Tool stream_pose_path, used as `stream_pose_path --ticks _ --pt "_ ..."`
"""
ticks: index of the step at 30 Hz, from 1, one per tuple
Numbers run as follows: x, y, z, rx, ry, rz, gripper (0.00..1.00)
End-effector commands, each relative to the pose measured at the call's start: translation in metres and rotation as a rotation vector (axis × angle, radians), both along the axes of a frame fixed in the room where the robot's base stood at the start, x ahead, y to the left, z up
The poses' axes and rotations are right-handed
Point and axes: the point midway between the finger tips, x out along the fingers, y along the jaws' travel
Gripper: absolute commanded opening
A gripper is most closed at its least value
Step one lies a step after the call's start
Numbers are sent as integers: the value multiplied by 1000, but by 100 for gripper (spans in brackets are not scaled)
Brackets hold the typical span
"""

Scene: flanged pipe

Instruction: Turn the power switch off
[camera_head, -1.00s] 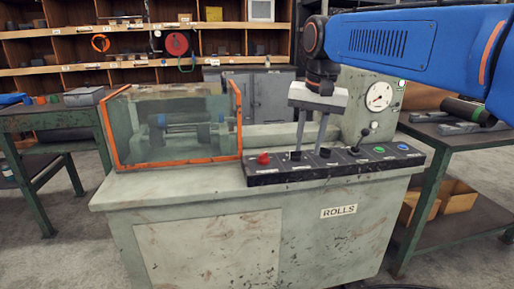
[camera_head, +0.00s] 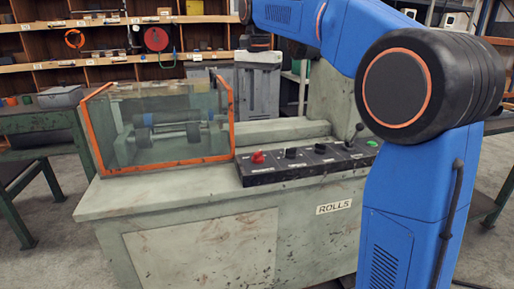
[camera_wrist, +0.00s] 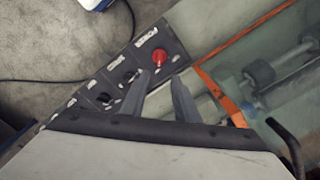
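The power switch is a red knob (camera_head: 257,157) at the left end of the black control panel (camera_head: 290,175) on the machine's front edge. In the wrist view the red knob (camera_wrist: 159,57) sits beside the word POWER, just past my fingertips. My gripper (camera_wrist: 161,77) is open and empty, its two grey fingers apart. In the head view my gripper hangs above and behind the panel, its fingers hard to make out against a grey cabinet. It does not appear to touch the knob. The knob's exact turn angle is too small to read.
A clear guard with an orange frame (camera_head: 86,135) covers rollers left of the panel. Black knobs (camera_head: 291,152), a lever (camera_head: 357,130) and a green button (camera_head: 372,143) lie along the panel. Shelves stand behind. My arm hides the machine's right side.

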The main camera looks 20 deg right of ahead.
Motion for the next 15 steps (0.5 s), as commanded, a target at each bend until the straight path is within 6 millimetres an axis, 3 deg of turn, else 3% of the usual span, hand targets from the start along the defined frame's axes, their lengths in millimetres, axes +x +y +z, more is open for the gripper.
stream_pose_path --ticks 15 --pt "-1 0 -92 -1 2 1 28"
